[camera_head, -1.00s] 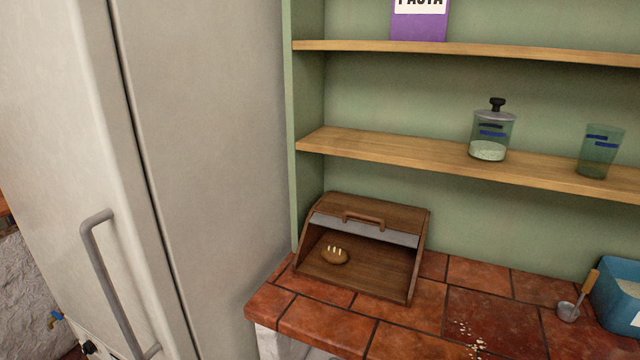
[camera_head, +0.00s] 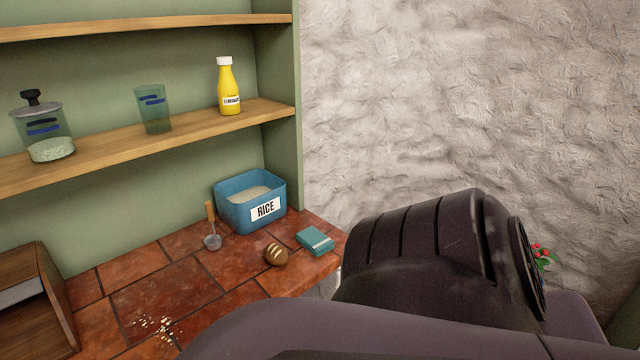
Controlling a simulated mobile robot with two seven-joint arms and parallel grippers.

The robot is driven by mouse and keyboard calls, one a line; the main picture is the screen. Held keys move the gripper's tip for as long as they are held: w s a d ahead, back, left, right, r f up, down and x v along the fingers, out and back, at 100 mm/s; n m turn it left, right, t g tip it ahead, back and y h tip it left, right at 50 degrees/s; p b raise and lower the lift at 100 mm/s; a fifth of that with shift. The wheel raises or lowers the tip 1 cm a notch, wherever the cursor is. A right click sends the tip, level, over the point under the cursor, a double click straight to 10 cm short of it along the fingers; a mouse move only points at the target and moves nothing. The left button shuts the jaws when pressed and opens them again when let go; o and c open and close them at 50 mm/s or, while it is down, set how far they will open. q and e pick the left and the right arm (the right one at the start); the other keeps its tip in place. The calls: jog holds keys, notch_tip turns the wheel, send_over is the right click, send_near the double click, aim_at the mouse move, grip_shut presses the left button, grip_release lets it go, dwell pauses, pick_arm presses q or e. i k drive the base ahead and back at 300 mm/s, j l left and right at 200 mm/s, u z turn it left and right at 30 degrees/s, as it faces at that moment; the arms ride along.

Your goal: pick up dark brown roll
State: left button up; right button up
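A dark brown roll (camera_head: 276,254) with pale slashes on top lies on the red tiled counter (camera_head: 185,285), near its right end. It sits in front of the blue rice bin and just left of a small teal box. A dark part of my own arm fills the lower right of the view, close to the camera. No fingertips of either gripper show. The roll lies free on the tiles, with nothing touching it that I can see.
The blue rice bin (camera_head: 250,203), a metal scoop (camera_head: 212,240) and the teal box (camera_head: 315,240) stand around the roll. A wooden bread box (camera_head: 30,310) is at the left. White crumbs (camera_head: 152,328) lie on the front tiles. A shelf (camera_head: 185,143) runs above the counter.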

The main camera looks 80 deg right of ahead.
aim_at(275, 254)
jog(key=z, duration=2.1)
